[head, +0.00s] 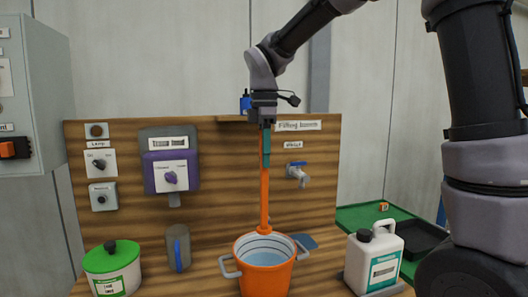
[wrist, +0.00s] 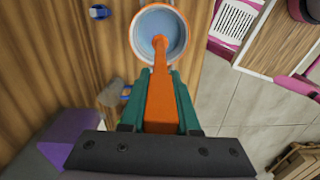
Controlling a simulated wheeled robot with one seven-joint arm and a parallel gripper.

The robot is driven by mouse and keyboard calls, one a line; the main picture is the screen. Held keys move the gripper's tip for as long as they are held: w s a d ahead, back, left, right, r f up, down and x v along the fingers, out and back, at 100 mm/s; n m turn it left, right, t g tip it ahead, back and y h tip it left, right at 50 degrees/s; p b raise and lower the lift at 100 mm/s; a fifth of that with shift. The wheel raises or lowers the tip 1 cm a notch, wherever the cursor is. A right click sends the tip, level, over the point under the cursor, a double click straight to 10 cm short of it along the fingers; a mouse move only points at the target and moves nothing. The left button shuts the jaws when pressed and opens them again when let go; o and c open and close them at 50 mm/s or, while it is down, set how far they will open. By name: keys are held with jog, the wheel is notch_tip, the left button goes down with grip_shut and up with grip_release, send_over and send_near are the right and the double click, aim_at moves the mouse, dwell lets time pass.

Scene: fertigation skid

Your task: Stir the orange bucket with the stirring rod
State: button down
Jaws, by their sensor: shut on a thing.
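The orange bucket (head: 265,272) stands upright on the wooden bench, with grey handles and pale liquid inside. It also shows in the wrist view (wrist: 137,42), its opening facing the camera. The orange stirring rod (head: 264,185) hangs nearly upright, its lower end within the bucket's opening as seen in the head view. In the wrist view the rod (wrist: 161,95) runs from the jaws to the bucket. My gripper (head: 266,133) is above the bucket, its green fingers shut on the rod's upper part. Whether the rod's tip touches the liquid is hard to tell.
A white pot with a green lid (head: 110,262) and a grey-blue container (head: 178,248) stand left of the bucket. A white jug (head: 374,258) stands right, near a green tray (head: 362,216). A tap (head: 298,174) juts from the wooden panel (head: 230,160) behind.

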aim_at(264, 227)
jog(key=shift+w+f, duration=0.15)
jog(key=shift+f, duration=9.2)
jog(key=shift+a, duration=0.1)
